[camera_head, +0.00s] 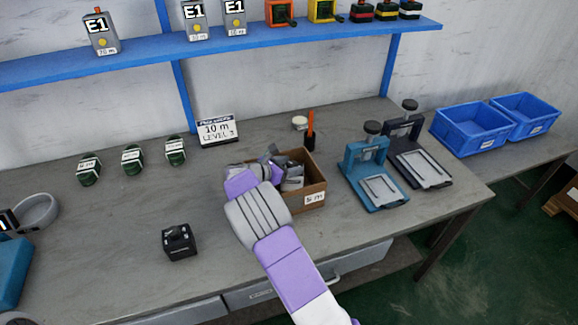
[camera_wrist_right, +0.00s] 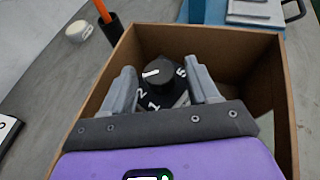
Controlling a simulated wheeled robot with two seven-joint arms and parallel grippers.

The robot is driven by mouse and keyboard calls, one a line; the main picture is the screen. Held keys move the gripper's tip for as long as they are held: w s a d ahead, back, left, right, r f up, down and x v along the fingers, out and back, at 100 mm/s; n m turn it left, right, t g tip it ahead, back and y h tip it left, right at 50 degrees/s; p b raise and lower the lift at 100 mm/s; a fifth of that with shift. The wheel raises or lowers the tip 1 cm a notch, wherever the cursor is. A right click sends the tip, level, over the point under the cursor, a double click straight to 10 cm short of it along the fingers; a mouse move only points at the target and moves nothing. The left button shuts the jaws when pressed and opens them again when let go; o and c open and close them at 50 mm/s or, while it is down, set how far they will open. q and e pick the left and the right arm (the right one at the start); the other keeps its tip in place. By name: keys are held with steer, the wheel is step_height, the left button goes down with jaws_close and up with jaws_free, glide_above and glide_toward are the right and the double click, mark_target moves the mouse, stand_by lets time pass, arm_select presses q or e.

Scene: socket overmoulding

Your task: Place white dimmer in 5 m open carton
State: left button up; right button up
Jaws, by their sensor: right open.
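The open brown carton (camera_head: 309,203), labelled 5 m, stands on the bench. In the right wrist view its walls (camera_wrist_right: 291,110) surround my fingers. My right gripper (camera_head: 268,163) is at the carton's mouth, its fingers (camera_wrist_right: 164,88) apart. Between and below them is a dimmer with a black numbered dial (camera_wrist_right: 157,73), inside the carton walls. Its body is mostly hidden, so I cannot tell its colour for sure or whether it rests on the bottom. My left gripper is not in view.
A black block (camera_head: 179,242) sits in front on the bench.

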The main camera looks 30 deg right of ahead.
steer(key=shift+r, duration=0.15)
steer(key=shift+a+r, duration=0.15)
steer(key=shift+a, duration=0.15)
steer(key=p+v, duration=0.3)
steer(key=v, duration=0.8)
steer(key=shift+a, duration=0.15)
